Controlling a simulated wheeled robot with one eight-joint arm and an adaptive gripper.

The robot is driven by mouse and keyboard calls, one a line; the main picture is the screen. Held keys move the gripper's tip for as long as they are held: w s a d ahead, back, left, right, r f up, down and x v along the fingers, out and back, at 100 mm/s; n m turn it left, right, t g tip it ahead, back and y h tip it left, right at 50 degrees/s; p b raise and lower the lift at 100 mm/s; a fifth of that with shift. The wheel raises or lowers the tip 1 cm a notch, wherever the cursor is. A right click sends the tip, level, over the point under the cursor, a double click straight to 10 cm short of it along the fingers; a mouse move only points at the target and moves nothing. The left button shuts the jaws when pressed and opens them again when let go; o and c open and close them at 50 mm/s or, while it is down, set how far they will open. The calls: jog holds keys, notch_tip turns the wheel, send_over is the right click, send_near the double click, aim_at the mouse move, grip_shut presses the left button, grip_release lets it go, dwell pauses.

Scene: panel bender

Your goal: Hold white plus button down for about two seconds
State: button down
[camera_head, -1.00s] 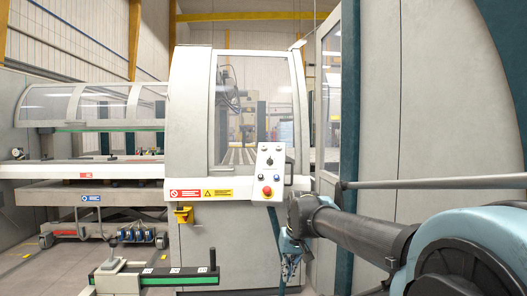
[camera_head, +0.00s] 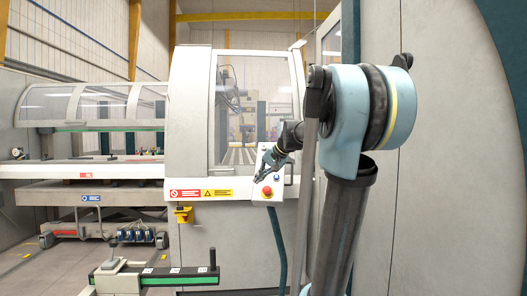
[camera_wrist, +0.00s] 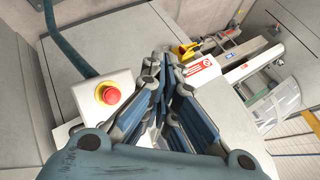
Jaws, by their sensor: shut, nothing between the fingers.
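The control panel (camera_head: 284,192) is a pale box on the machine's front, with a red emergency stop (camera_head: 267,191) low on it. The panel also shows in the wrist view (camera_wrist: 123,80), with the red stop (camera_wrist: 111,96) on its yellow ring. My gripper (camera_head: 257,179) is shut and empty, in front of the panel and covering much of its upper part. In the wrist view my gripper's fingers (camera_wrist: 162,64) are together, right of the red stop. The white plus button cannot be made out in either view. I cannot tell whether the fingertips touch the panel.
The machine's windowed hood (camera_head: 190,120) stands behind and left of the panel. A yellow bracket (camera_head: 183,215) sticks out below left. A low green-and-black rail (camera_head: 180,277) stands in front at the bottom. A dark hose (camera_wrist: 62,45) runs from the panel.

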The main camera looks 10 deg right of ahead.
aim_at(263, 145)
jog(key=w+d+r+m+t, duration=0.1)
jog(key=w+r, duration=0.4)
jog(key=w, duration=0.4)
jog(key=w+d+r+m+t+y, duration=0.1)
jog(key=w+r+m+t, duration=0.1)
jog(key=w+r, duration=0.4)
jog(key=w+d+r+m+t+y, duration=0.1)
jog(key=w+r, duration=0.5)
jog(key=w, duration=0.7)
jog(key=shift+w+d+m+t, duration=0.2)
jog(key=shift+w+m+t, duration=0.2)
jog(key=shift+m, duration=0.3)
jog(key=shift+w+d+f, duration=0.3)
jog(key=shift+w+f, duration=0.6)
jog(key=shift+w, duration=0.2)
jog(key=shift+w+d+f, duration=0.25)
jog(key=shift+w+f, duration=0.7)
jog(key=shift+w, duration=0.15)
jog(key=shift+w+d+f, duration=0.3)
jog(key=shift+w+f, duration=0.6)
jog(key=shift+w, duration=0.2)
jog(key=shift+w+d+f, duration=0.25)
jog(key=shift+w+f, duration=0.2)
jog(key=shift+w, duration=0.15)
jog(key=shift+s+r, duration=0.1)
jog(key=shift+s, duration=0.05)
jog(key=shift+s+a+r, duration=0.2)
jog(key=shift+s+r, duration=0.25)
jog(key=shift+s, duration=0.05)
jog(key=shift+s, duration=0.1)
